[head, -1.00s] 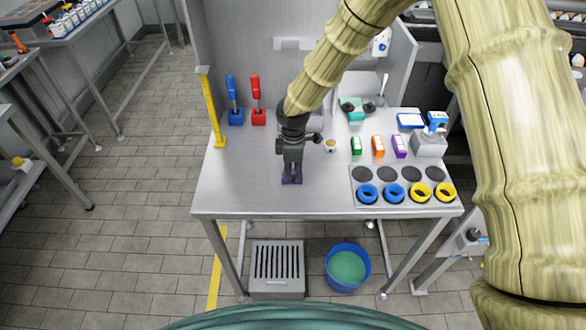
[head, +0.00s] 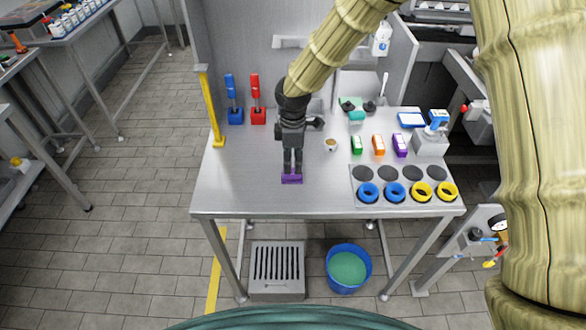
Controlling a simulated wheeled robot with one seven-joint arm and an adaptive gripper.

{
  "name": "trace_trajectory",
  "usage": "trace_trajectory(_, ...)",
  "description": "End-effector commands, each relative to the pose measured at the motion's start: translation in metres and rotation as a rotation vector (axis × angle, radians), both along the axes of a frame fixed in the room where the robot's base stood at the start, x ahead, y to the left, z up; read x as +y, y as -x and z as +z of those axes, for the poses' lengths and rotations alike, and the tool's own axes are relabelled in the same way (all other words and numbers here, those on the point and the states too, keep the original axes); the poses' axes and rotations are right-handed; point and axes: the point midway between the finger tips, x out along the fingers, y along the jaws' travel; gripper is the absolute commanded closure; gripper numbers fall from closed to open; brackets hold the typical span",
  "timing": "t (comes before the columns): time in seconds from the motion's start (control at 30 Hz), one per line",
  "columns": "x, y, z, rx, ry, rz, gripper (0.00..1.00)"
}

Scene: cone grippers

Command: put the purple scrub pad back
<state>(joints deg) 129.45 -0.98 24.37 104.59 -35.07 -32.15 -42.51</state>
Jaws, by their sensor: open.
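A purple scrub pad (head: 291,180) lies on the steel table near its front edge, left of centre. My gripper (head: 292,171) points down at the pad, with its fingertips at the pad's far side. The jaws are open. I cannot tell whether the fingertips touch the pad, and they hide part of its back. A purple-and-white block (head: 400,145) stands at the right end of a short row on the table, beside an orange one (head: 378,146) and a green one (head: 357,145).
A grey board (head: 352,197) with blue and yellow rings lies at the front right. A small cup (head: 331,144) stands right of my gripper. Blue (head: 235,115) and red (head: 258,115) holders and a yellow post (head: 211,110) stand at the left. The front left tabletop is clear.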

Motion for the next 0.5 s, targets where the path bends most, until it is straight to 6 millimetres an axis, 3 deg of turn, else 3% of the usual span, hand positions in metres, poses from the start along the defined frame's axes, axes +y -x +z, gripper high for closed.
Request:
trace_trajectory(0.3, 0.0, 0.0, 0.047, -0.001, -0.001, 0.0, 0.52)
trace_trajectory(0.5, 0.0, 0.0, 0.066, 0.0, -0.001, 0.0, 0.52)
